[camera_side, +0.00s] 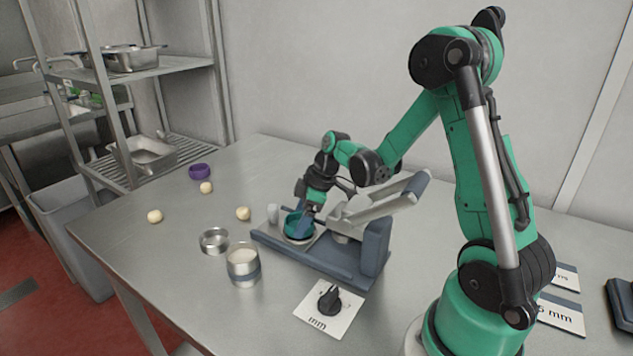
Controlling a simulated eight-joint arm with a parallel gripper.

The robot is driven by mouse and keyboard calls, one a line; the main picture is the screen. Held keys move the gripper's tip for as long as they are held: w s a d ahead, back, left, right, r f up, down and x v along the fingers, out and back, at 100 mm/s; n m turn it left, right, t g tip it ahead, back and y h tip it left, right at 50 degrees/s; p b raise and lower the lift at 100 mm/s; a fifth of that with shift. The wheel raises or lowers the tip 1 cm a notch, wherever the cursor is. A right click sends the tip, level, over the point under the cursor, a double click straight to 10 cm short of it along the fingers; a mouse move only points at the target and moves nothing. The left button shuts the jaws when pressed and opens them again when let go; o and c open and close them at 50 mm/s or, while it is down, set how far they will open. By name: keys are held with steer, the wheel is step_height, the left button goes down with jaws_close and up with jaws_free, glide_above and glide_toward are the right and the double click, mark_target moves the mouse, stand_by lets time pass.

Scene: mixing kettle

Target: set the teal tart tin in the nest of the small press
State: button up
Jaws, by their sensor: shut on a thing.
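The teal tart tin (294,227) is at the nest (301,240) of the small press (372,240), on the left part of its blue-grey base. I cannot tell whether the tin rests fully in the nest or sits slightly above it. My gripper (306,212) points down from above and is shut on the tin's right side. The press's pale lever arm (385,198) is raised and slants up to the right. My gripper hides part of the tin's back rim.
Several dough balls (243,214) and a purple tin (199,171) lie farther left on the steel table (150,265). A knob on a white plate (326,312) is in front.

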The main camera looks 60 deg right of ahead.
steer(key=shift+f, duration=0.2)
steer(key=o, duration=1.2)
steer(key=shift+c, duration=0.2)
steer(key=shift+r, duration=3.5)
